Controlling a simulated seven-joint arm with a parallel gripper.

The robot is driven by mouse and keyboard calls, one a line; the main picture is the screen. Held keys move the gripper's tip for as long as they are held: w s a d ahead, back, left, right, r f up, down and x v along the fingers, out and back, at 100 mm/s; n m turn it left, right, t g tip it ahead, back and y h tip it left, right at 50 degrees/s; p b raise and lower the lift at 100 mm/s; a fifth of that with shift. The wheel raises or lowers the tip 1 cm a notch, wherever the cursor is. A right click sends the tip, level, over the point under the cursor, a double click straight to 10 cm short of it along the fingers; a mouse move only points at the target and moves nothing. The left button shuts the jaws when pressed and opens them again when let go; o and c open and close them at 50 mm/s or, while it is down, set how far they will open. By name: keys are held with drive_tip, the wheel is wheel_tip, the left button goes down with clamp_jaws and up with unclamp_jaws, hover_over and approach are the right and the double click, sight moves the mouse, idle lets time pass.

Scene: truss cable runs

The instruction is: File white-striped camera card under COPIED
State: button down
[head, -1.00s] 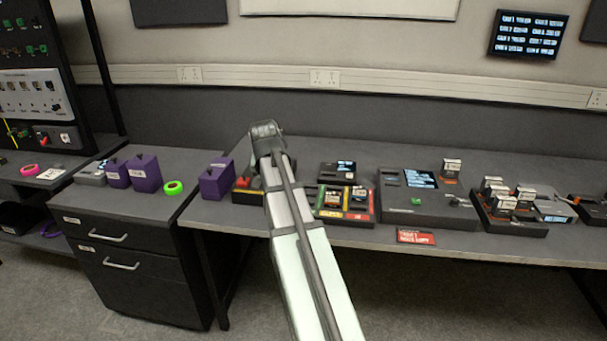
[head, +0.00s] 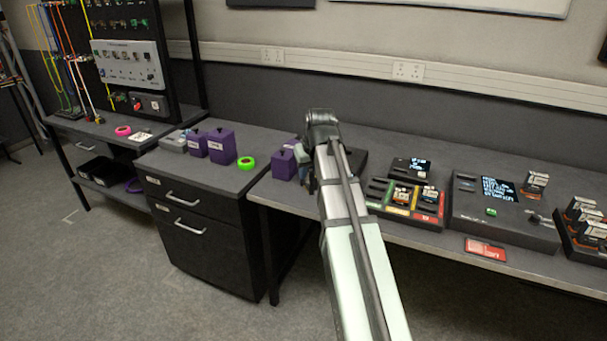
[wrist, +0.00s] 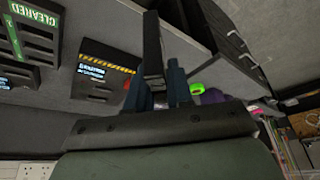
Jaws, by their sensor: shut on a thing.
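In the wrist view my gripper (wrist: 156,74) is shut on a dark, flat card-like thing (wrist: 152,38), seen nearly edge-on. No white stripe shows on the side I see. In the head view my arm hides most of the gripper, which is over the bench beside a purple box. A sorting tray (head: 376,207) with green, yellow and red sections stands right of my arm and holds several small cards. In the wrist view a green strip (wrist: 14,38) reads CLEARED, upside down. I cannot read COPIED anywhere.
A dark box with a yellow-black striped edge (wrist: 107,57) and small screen lies near the gripper. Purple boxes (head: 222,146) and a green tape ring (head: 246,163) are left. A console (head: 470,217), a red card (head: 486,248) and a card rack are right.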

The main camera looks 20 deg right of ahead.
drive_tip(key=d+f+n+g+y, duration=0.15)
drive_tip(key=d+n, duration=0.35)
drive_tip(key=d, duration=1.3)
drive_tip(key=d+f+n+y, duration=0.2)
drive_tip(key=d+f+n, duration=0.15)
drive_tip(key=d, duration=1.55)
drive_tip(key=shift+n, duration=0.25)
drive_tip(key=shift+s+a+f, duration=0.1)
drive_tip(key=shift+s+f, duration=0.05)
drive_tip(key=shift+f, duration=1.35)
drive_tip(key=shift+s+a+f, duration=0.1)
drive_tip(key=shift+s+f, duration=0.05)
drive_tip(key=shift+f, duration=1.3)
drive_tip(key=shift+f, duration=1.65)
drive_tip(key=c, duration=0.9)
unclamp_jaws()
